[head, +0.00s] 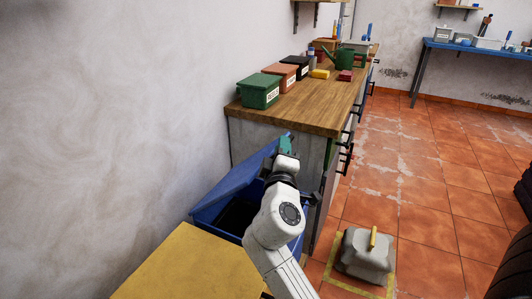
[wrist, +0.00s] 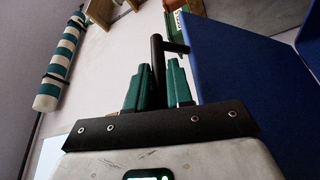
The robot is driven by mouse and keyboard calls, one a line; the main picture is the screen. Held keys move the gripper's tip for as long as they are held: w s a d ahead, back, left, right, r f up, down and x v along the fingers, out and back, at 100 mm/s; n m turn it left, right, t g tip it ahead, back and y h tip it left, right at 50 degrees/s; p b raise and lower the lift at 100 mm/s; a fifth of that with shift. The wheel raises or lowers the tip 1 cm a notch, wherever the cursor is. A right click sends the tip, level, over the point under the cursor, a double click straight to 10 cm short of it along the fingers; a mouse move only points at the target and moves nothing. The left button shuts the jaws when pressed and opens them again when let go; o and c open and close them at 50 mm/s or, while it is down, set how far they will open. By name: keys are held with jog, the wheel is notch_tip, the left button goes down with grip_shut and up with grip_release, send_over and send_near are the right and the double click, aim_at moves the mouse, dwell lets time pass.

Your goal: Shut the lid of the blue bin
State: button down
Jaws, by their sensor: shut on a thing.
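The blue bin (head: 222,230) stands beside the end of the wooden workbench, close to the wall. Its blue lid (head: 234,182) is raised at a slant, and the dark inside shows under it. My gripper (head: 287,145) is at the lid's upper edge in the head view. In the wrist view my gripper (wrist: 156,80) has its green fingers shut on a black bar handle (wrist: 157,52), with the blue lid panel (wrist: 235,75) just to the right. My arm hides part of the bin's front and right side.
A yellow surface (head: 175,265) lies in front of the bin. The workbench (head: 315,105) holds a green box (head: 259,91), other labelled boxes and a watering can (head: 350,57). A grey container (head: 365,255) stands on the floor at right.

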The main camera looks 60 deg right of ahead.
jog(key=s+f+m+b, duration=0.1)
jog(key=s+f+b, duration=0.4)
jog(key=f+b, duration=0.2)
jog(key=shift+m+h, duration=0.3)
jog(key=shift+h, duration=0.1)
jog(key=shift+s, duration=0.1)
jog(key=c, duration=1.1)
grip_release()
jog(key=v, duration=1)
jog(key=shift+s+a+b, duration=0.2)
jog(key=shift+a+b, duration=0.1)
jog(key=shift+b, duration=0.15)
